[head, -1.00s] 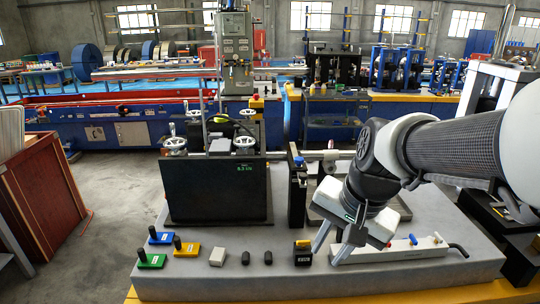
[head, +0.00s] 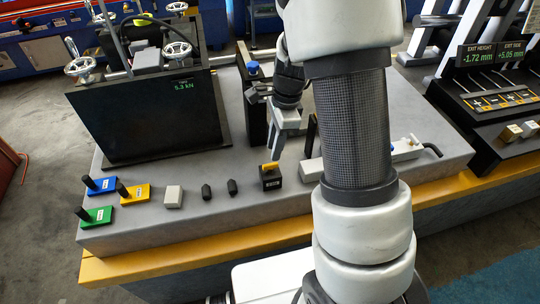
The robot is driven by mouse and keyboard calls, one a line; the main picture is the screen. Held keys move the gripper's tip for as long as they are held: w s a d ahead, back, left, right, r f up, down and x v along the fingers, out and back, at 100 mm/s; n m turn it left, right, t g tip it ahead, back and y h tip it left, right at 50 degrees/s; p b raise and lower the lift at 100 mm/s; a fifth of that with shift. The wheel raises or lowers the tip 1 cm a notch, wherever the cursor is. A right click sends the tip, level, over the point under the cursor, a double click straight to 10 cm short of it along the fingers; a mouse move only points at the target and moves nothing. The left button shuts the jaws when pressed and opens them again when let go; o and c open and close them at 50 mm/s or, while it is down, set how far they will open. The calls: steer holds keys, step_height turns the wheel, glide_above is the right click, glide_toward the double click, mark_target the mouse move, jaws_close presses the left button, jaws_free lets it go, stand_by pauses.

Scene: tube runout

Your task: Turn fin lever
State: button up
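A small black block with a yellow lever on top (head: 270,168) stands near the front of the grey bench top; a pale label is on its front face. It looks like the fin lever, but I cannot read the label. My gripper (head: 279,147) points downward just above and behind the yellow lever. I see no clear contact with it. The fingers are seen nearly edge on and partly overlap, so their gap is unclear. My arm covers part of the bench to the right.
Blue (head: 99,184), yellow (head: 134,193) and green (head: 96,216) plates with black knobs stand at left. A pale block (head: 174,196) and two black knobs (head: 219,189) lie between. A dark panel (head: 150,118) reads 5.3 kN. A white bar device (head: 397,150) lies right.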

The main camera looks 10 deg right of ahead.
mark_target(270, 164)
steer(key=f+b, duration=0.1)
steer(key=f, duration=0.1)
steer(key=f+b, duration=0.3)
steer(key=shift+a+f, duration=0.4)
steer(key=shift+r, duration=0.2)
steer(key=shift+w+f, duration=0.1)
jaws_close()
